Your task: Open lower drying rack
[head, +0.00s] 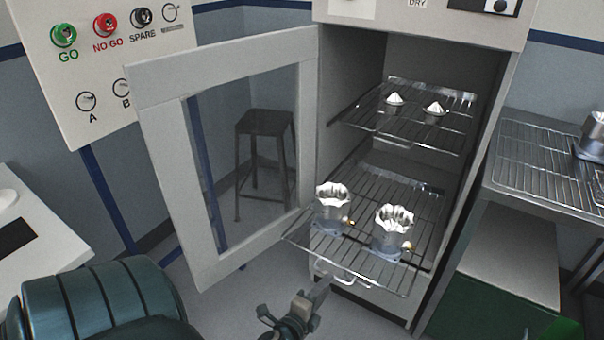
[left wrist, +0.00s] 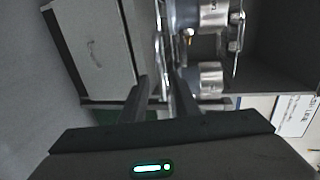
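The drying cabinet (head: 420,20) stands with its windowed door (head: 170,170) swung open to the left. Its lower rack (head: 360,255) sticks out past the cabinet front and carries two metal housings (head: 331,205) (head: 393,230) with scalloped tops. A loop handle (head: 340,276) hangs at the rack's front edge. My left gripper (head: 320,286) is just below and beside this handle. In the left wrist view its two fingers (left wrist: 158,85) stand apart, with thin bright metal near the tips; I cannot tell if they touch it. My right gripper is not in view.
The upper rack (head: 410,120) inside holds two small pale cones. A wire-rack bench (head: 545,165) stands at right. A stool (head: 262,130) shows through the door window. A button panel (head: 100,60) and a white table (head: 50,240) are at left.

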